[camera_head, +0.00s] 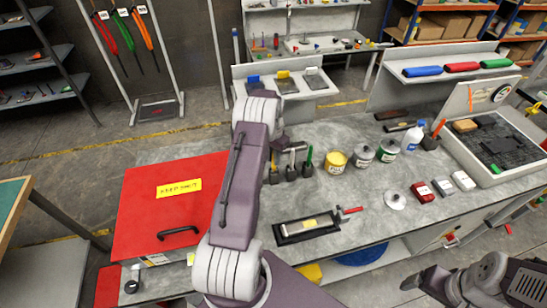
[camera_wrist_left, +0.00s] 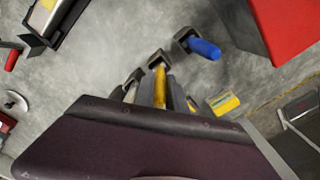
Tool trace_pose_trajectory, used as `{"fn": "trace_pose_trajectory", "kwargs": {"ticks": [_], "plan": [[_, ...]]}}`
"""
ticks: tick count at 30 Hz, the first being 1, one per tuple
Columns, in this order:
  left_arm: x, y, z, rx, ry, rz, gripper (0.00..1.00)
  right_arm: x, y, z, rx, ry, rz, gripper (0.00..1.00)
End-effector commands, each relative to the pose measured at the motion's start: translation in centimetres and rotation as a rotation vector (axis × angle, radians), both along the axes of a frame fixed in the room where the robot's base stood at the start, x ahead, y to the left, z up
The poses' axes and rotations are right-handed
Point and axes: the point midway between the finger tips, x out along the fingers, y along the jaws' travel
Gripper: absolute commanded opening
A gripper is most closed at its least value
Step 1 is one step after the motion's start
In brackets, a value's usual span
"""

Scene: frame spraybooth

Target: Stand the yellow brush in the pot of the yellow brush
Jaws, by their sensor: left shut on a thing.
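The yellow brush (camera_wrist_left: 160,85) shows in the left wrist view, between my left gripper's fingers (camera_wrist_left: 163,98). In the head view, a short yellow length of it (camera_head: 274,160) shows beside my arm. A dark pot (camera_wrist_left: 157,58) stands at its far end; I cannot tell whether the brush is inside or just above it. My left gripper (camera_head: 284,147) is shut on the brush, partly hidden by my own arm. My right gripper (camera_head: 414,281) is low at the right, away from the pots; its fingers are unclear.
A blue-handled brush (camera_wrist_left: 203,48) and a green-handled brush (camera_head: 309,157) stand in neighbouring dark pots. A red box (camera_head: 150,215) is left, cans (camera_head: 336,161) are right, and a black tray (camera_head: 290,237) lies in front. Grey bench is clear between the tray and pots.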

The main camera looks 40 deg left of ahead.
Motion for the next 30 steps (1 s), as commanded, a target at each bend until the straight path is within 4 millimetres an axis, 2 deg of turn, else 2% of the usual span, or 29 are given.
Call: {"fn": "trace_pose_trajectory", "kwargs": {"ticks": [3,4,6,7,17,20,24,30], "plan": [[0.0,0.0,0.0,0.0,0.0,0.0,0.0,0.0,0.0,0.0,0.0,0.0,0.0,0.84],[0.0,0.0,0.0,0.0,0.0,0.0,0.19,0.0,0.0,0.0,0.0,0.0,0.0,0.84],[0.0,0.0,0.0,0.0,0.0,0.0,0.39,0.0,0.0,0.0,0.0,0.0,0.0,0.84],[0.0,0.0,0.0,0.0,0.0,0.0,0.42,0.0,0.0,0.0,0.0,0.0,0.0,0.84],[0.0,0.0,0.2,0.001,-0.001,0.0,0.42,0.0,0.0,-0.2,0.0,0.0,0.0,0.84],[0.1,0.1,1.6,0.003,-0.005,0.0,0.42,0.0,0.0,-1.0,0.0,0.0,0.0,0.84],[0.1,0.1,4.8,0.004,-0.007,0.0,0.42,0.0,0.0,-2.2,0.0,0.0,0.0,0.84],[0.0,0.0,8.3,0.002,-0.003,0.0,0.42,0.0,0.0,-2.8,0.0,0.0,0.0,0.84]]}}
